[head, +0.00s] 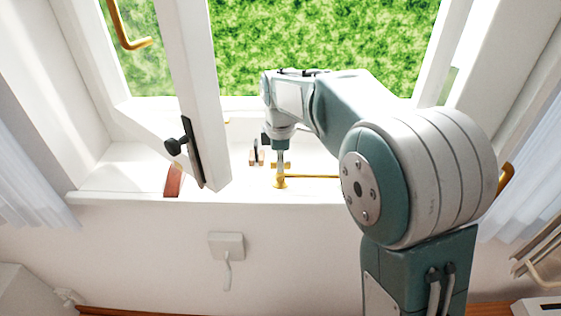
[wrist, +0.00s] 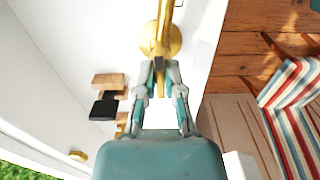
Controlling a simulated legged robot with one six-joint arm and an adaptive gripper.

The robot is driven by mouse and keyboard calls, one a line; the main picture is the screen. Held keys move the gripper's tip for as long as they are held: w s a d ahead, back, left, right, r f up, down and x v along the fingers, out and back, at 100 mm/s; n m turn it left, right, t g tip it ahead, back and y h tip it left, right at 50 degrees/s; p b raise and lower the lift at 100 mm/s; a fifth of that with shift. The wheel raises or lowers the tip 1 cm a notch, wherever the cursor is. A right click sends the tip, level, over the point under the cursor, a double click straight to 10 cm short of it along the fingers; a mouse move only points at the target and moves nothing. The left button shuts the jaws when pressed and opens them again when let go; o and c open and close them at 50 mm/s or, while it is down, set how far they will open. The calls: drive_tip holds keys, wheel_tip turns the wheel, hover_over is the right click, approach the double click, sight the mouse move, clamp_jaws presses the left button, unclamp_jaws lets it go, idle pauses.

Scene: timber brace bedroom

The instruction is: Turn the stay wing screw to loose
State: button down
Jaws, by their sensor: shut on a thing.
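The brass stay wing screw (head: 280,182) is on the white window sill, at the end of a thin brass stay bar (head: 315,177) that runs to the right. In the wrist view, the wing screw (wrist: 163,38) shows as a narrow upright brass wing over a round brass base (wrist: 175,42). My gripper (wrist: 160,66) is shut on its near end, with both fingertips close together. In the head view, my gripper (head: 280,165) points down at the sill above the brass piece. The fingers partly hide the wing there, so its exact angle is hard to tell.
The open white casement (head: 195,90) stands left of my gripper, with a black knob (head: 173,146). Small wooden blocks with a black part (wrist: 108,95) sit beside my gripper. A white wall box (head: 226,245) is below the sill. A striped cushion (wrist: 290,110) lies below right.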

drive_tip(key=shift+w+r, duration=0.1)
drive_tip(key=shift+r, duration=0.05)
drive_tip(key=c, duration=0.8)
unclamp_jaws()
drive_tip(key=shift+a, duration=0.15)
drive_tip(key=shift+o, duration=0.2)
wheel_tip(320, 180, up, 12)
drive_tip(key=shift+f, duration=0.2)
